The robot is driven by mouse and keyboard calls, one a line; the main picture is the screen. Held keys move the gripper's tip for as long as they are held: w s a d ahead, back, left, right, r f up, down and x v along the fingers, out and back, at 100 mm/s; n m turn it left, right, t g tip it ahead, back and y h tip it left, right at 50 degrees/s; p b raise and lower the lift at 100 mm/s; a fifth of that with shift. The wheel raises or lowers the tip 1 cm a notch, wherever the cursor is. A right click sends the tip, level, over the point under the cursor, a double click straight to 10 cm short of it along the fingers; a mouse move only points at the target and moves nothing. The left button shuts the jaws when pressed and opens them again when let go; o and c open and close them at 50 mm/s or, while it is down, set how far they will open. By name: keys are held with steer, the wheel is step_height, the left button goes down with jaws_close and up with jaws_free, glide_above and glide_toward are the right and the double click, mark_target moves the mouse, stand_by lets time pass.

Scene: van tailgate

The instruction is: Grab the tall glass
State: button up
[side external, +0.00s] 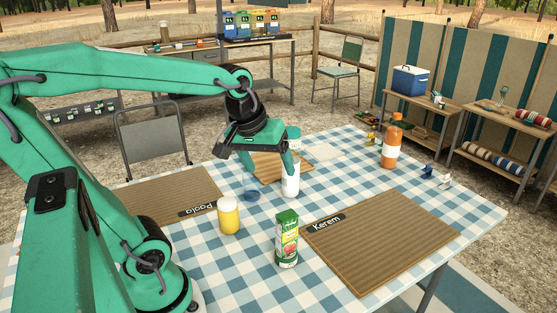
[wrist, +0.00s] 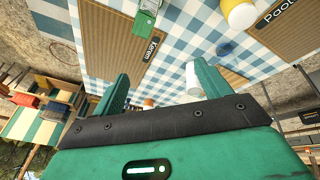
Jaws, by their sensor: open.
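A white, upright cylinder (side external: 291,182) stands on the checked table beside my gripper and is the nearest match to a tall glass; I cannot tell whether it is one. Part of it is hidden by a green finger. In the wrist view the white cylinder (wrist: 193,82) shows near the right finger, partly covered by it. My gripper (side external: 268,172) is low over the table, tilted down, with its fingers apart and nothing held. Its two fingers (wrist: 161,75) also show spread in the wrist view. I cannot tell whether a finger touches the cylinder.
A yellow jar (side external: 229,217), a blue ring-like item (side external: 252,196) and a juice carton (side external: 287,242) stand nearby. An orange bottle (side external: 391,143) is further right. Woven mats lie at the Kerem place (side external: 390,240) and the Paola place (side external: 160,193).

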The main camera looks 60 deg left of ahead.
steer(key=w+a+f+n+g, duration=0.2)
steer(key=w+a+n, duration=0.2)
steer(key=a+n, duration=0.3)
steer(key=n+g, duration=0.2)
steer(key=n, duration=1.3)
glide_above(251, 181)
steer(key=w+a, duration=0.1)
steer(key=a, duration=0.2)
step_height(251, 181, down, 12)
steer(key=shift+d+f+h, duration=0.15)
steer(key=shift+f+h, duration=0.05)
steer(key=shift+f, duration=0.35)
steer(key=shift+d+f+h, duration=0.15)
steer(key=shift+f+h, duration=0.05)
steer(key=shift+f, duration=0.35)
steer(key=shift+a+f, duration=0.1)
steer(key=shift+f, duration=2.5)
steer(key=c, duration=1.1)
